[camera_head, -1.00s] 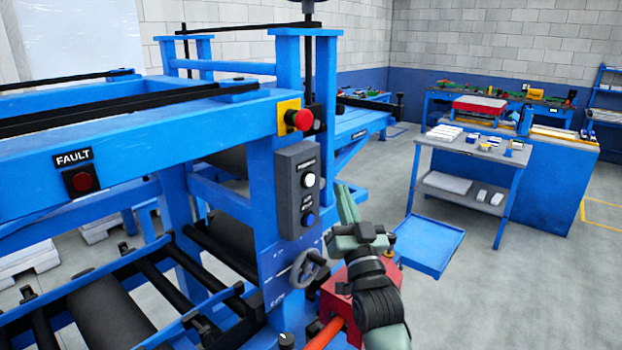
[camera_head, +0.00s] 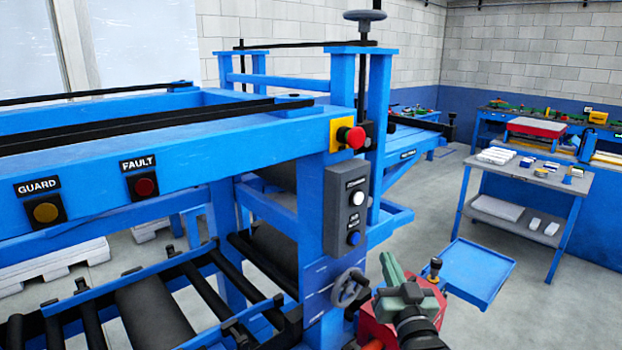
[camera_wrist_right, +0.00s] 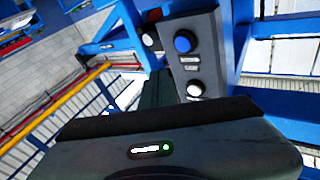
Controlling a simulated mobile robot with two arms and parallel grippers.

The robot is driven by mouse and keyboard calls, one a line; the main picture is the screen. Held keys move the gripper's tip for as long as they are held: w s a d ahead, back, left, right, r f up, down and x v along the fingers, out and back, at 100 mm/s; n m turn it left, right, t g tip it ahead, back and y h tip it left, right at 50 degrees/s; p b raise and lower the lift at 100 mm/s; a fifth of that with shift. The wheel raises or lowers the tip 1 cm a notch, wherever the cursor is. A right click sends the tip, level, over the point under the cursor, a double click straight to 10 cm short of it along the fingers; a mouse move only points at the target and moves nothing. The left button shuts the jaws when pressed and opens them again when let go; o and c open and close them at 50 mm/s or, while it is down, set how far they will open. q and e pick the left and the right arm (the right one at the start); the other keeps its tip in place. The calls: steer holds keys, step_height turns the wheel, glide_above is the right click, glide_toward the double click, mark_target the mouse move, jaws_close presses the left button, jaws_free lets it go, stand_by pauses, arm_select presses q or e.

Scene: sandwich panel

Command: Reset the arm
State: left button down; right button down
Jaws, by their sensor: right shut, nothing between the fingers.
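My right gripper (camera_head: 390,268) is shut and empty. It is low in the head view, right of the handwheel and in front of a red box (camera_head: 384,326). In the right wrist view the dark gripper fingers (camera_wrist_right: 157,92) point at the grey control box, which has a blue button (camera_wrist_right: 184,42) and a white button (camera_wrist_right: 195,89). The same control box (camera_head: 346,208) shows in the head view on the blue machine frame, above and left of the gripper. The gripper is apart from it in the head view. My left gripper is not in view.
The blue machine (camera_head: 290,150) fills the left and middle, with a red emergency stop (camera_head: 351,137), a handwheel (camera_head: 350,288) and rollers (camera_head: 150,312). A blue tray (camera_head: 478,268) and a grey cart (camera_head: 530,172) stand at right. Open floor lies between machine and cart.

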steer(key=s+f+n+g, duration=0.2)
steer(key=s+f+g, duration=0.7)
steer(key=s+f, duration=0.95)
steer(key=s+f+n+g, duration=0.1)
steer(key=s+f+g, duration=0.3)
steer(key=s, duration=0.5)
steer(key=s+f+n+g, duration=0.1)
steer(key=s+f+g, duration=0.25)
steer(key=s, duration=0.65)
step_height(320, 180, down, 30)
steer(key=s+g+b, duration=0.1)
steer(key=s+b, duration=0.1)
steer(key=b, duration=0.2)
steer(key=s+d+f+g+b, duration=0.1)
steer(key=s+d+f+b, duration=0.1)
steer(key=s+f, duration=1.4)
step_height(320, 180, down, 4)
steer(key=shift+s+d+r+h, duration=0.1)
steer(key=shift+s+d+h, duration=0.25)
steer(key=shift+d, duration=0.25)
steer(key=shift+g, duration=0.25)
